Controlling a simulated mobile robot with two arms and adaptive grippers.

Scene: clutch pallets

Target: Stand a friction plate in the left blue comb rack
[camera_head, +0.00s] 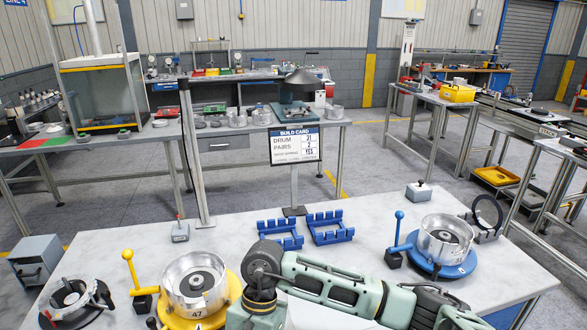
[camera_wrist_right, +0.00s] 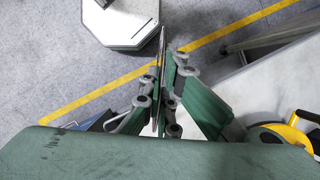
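The left blue comb rack (camera_head: 280,234) stands on the grey-white table, its slots facing up, and looks empty. A second blue comb rack (camera_head: 330,228) stands just right of it. In the right wrist view my right gripper (camera_wrist_right: 160,100) is closed on a thin plate (camera_wrist_right: 162,50), seen edge-on between the fingers. Its face is hidden, so I cannot tell its type. The right gripper does not show in the head view; my arm crosses the front of the table there. My left gripper is in neither view.
A silver drum on a yellow base (camera_head: 195,280) stands left, with a yellow-knobbed lever (camera_head: 128,256). A drum on a blue base (camera_head: 445,240) and a black ring on a stand (camera_head: 487,213) stand right. A build card (camera_head: 297,145) rises behind the racks. Table room around the racks is clear.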

